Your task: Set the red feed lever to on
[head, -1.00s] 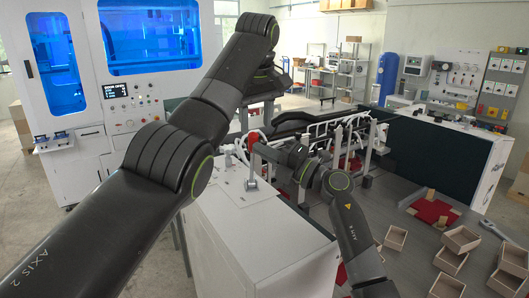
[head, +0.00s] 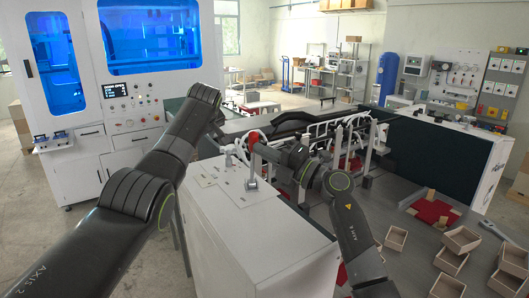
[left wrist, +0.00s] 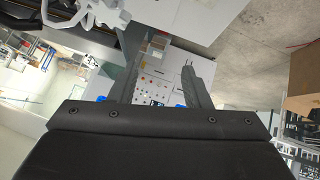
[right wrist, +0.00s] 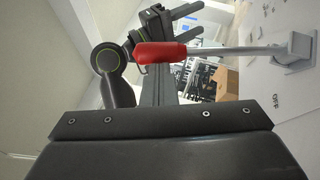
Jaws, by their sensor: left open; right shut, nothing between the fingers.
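The red feed lever (head: 253,139) stands up on a grey rod from a bracket on the white cabinet top. In the right wrist view its red handle (right wrist: 160,52) crosses in front of my right gripper's fingers, and the word OFF shows beside its bracket (right wrist: 293,49). My right gripper (head: 260,149) is shut and empty, right at the handle; I cannot tell whether it touches. My left gripper (head: 220,133) is open and empty, left of the lever. Its spread fingers (left wrist: 160,68) show in the left wrist view.
The white cabinet (head: 250,225) carries the lever. A conveyor with rails (head: 345,130) runs behind and right of it. Several open boxes (head: 460,240) lie on the grey table at right. A blue-windowed machine (head: 135,100) stands at back left.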

